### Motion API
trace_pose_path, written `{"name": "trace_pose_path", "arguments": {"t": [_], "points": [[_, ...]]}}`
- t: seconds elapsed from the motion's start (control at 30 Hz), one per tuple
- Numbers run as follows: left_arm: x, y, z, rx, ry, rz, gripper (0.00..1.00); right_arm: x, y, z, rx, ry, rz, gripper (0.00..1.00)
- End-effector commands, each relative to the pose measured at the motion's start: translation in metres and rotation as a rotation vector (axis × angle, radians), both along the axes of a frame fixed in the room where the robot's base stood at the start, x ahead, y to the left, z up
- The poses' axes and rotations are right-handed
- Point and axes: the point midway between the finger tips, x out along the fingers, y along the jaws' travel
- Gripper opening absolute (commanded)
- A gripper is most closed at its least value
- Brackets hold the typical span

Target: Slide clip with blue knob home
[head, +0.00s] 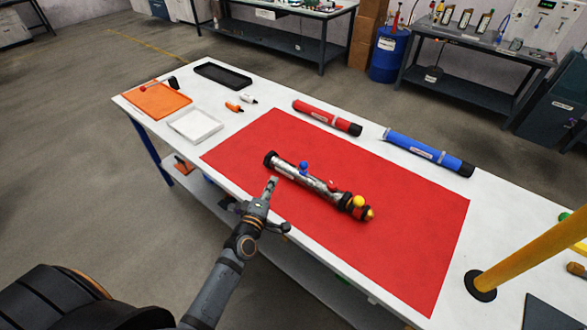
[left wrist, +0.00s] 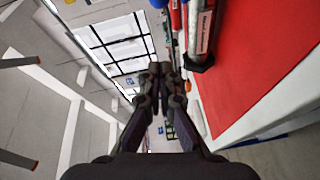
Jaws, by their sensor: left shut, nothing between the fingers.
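A silver pump tube (head: 318,183) with black ends lies on the red mat (head: 400,235). A clip with a blue knob (head: 303,168) sits on its upper left part. A small red knob (head: 332,185) is near its middle and a yellow knob (head: 358,201) near its right end. My left gripper (head: 271,184) is shut and empty, just in front of the tube's left part and apart from the blue knob. In the left wrist view my left gripper (left wrist: 160,72) points past the tube's black end (left wrist: 200,63). How far the clip is seated cannot be told. My right gripper is not seen.
A red tube (head: 325,117) and a blue tube (head: 428,152) lie behind the mat. A white tray (head: 196,125), an orange tray (head: 158,101) and a black tray (head: 222,76) are at the left. A yellow post (head: 530,252) stands at the right. The mat's right side is clear.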

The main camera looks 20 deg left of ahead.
Motion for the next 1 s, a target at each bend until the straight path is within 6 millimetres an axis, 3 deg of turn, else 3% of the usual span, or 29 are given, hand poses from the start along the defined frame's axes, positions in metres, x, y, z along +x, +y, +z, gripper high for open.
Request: {"name": "trace_pose_path", "arguments": {"t": [0.4, 0.63, 1.0], "points": [[0.085, -0.003, -0.006, -0.003, 0.001, -0.001, 0.00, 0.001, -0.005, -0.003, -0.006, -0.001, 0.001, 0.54], [0.091, -0.031, -0.011, -0.001, 0.000, 0.000, 0.00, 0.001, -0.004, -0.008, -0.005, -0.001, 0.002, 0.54], [0.092, -0.036, -0.011, 0.001, 0.000, 0.000, 0.00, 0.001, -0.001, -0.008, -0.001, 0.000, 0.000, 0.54]]}}
